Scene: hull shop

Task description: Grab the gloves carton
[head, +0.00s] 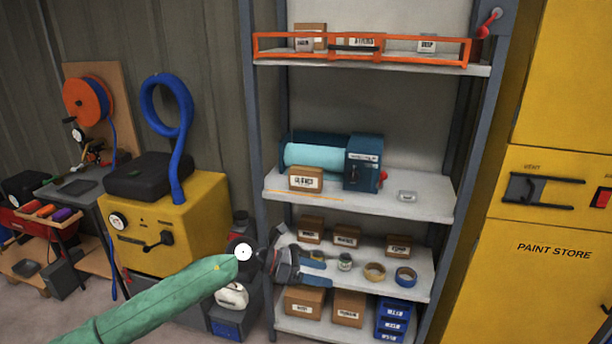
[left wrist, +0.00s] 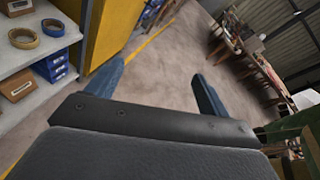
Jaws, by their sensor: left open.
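The gloves carton (head: 306,179) is a small brown box with a white label that appears to read gloves. It stands upright at the front left of the middle shelf (head: 400,208) in the head view, in front of a light-blue roll. My left gripper (head: 322,268) is open and empty, below the carton and in front of the lower shelf. In the left wrist view its two blue fingers (left wrist: 157,88) are spread, with only floor visible between them. The carton does not show in that view. My right gripper is in neither view.
A blue box (head: 363,164) stands right of the carton. Lower shelves hold brown cartons (head: 347,236), tape rolls (head: 406,276) and blue bins (head: 392,319). An orange rail (head: 440,60) fronts the top shelf. A yellow machine (head: 190,225) stands left; a yellow cabinet (head: 545,290) stands right.

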